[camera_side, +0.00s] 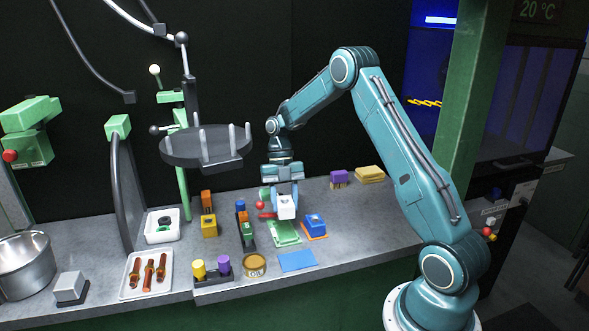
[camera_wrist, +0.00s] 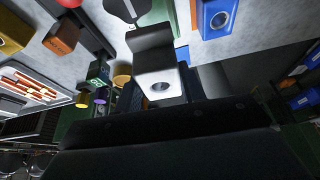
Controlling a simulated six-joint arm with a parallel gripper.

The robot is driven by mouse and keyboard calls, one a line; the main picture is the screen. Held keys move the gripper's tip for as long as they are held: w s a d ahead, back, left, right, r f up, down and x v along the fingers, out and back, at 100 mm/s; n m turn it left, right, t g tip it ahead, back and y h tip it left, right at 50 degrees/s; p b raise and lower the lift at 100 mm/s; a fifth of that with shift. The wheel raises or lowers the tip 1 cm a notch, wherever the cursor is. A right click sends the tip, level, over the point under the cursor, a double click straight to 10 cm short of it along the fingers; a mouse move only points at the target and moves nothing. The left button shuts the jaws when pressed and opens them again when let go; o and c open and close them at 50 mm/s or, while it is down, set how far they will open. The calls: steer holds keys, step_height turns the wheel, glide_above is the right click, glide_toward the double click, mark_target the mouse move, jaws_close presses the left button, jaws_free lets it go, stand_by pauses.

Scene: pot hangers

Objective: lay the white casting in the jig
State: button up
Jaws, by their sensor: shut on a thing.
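The white casting (camera_side: 285,210) is a pale block with a round hole in one face. It is held between the jaws of my gripper (camera_side: 285,193), which is shut on it. In the wrist view the casting (camera_wrist: 160,84) fills the middle, with its hole facing the camera. In the side view the casting is above the far part of a green plate-like fixture (camera_side: 285,236), which looks like the jig. I cannot tell the exact gap between them. The casting hides part of what lies behind it.
A blue block (camera_side: 314,222) on an orange base stands close right of the green fixture. A blue sheet (camera_side: 297,261) lies in front, beside a round tin (camera_side: 255,264). A dark rack with coloured blocks (camera_side: 247,238) is left. A dark round hanger (camera_side: 200,150) overhangs the back left.

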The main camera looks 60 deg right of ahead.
mark_target(287, 237)
steer(key=shift+w+d+f+n, duration=0.1)
steer(key=shift+f+n, duration=0.25)
steer(key=shift+n, duration=0.05)
steer(key=shift+f, duration=0.25)
steer(key=shift+f, duration=2.95)
steer(key=shift+f, duration=0.4)
steer(key=o, duration=1.1)
steer(key=shift+c, duration=0.2)
steer(key=shift+o, duration=0.8)
steer(key=v, duration=1.2)
steer(key=shift+r, duration=0.25)
